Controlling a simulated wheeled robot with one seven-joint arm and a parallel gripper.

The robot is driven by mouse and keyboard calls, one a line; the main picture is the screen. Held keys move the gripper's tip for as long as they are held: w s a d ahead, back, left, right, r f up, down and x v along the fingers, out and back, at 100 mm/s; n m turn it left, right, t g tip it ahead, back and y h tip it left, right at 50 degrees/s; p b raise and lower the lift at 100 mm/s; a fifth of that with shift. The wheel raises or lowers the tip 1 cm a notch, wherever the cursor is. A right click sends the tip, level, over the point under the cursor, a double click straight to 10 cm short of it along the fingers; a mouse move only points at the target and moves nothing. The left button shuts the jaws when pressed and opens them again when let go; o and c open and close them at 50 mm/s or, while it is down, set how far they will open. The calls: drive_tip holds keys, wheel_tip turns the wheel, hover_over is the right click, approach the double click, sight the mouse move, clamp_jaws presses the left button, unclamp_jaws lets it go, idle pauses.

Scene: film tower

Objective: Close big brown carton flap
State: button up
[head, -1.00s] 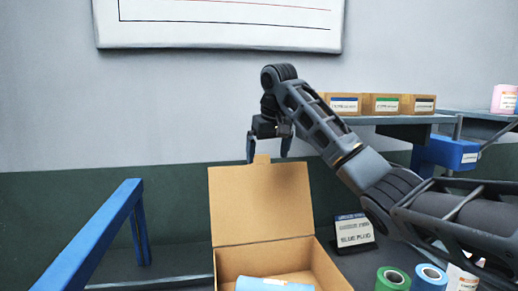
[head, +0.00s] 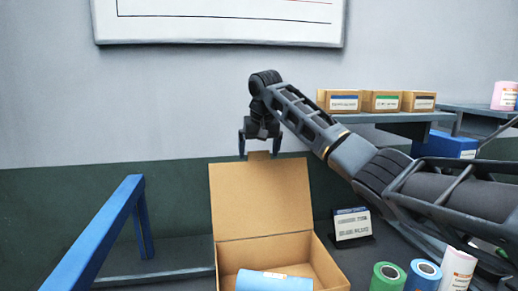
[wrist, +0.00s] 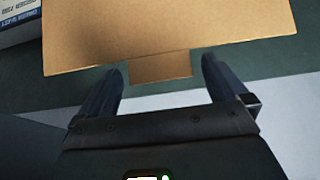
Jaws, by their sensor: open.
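The big brown carton (head: 282,256) stands open at the bottom centre of the head view. Its flap (head: 262,200) stands raised, close to upright, at the back. A small tab (head: 258,155) sticks out of the flap's top edge. A blue roll (head: 272,282) lies in the carton. My gripper (head: 260,153) is open, fingers pointing down at the top edge of the flap. In the wrist view the flap (wrist: 165,35) fills the top, and its tab (wrist: 160,68) lies between the two open fingers (wrist: 160,85). I cannot tell whether they touch it.
A blue rail (head: 105,235) stands to the left. A labelled card box (head: 352,227) stands right of the carton. Green (head: 388,277), blue (head: 424,275) and white (head: 459,270) rolls stand at lower right. Several small boxes (head: 382,101) sit on a shelf at upper right.

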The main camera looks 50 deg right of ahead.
drive_tip(key=shift+c, duration=0.5)
drive_tip(key=c, duration=1.4)
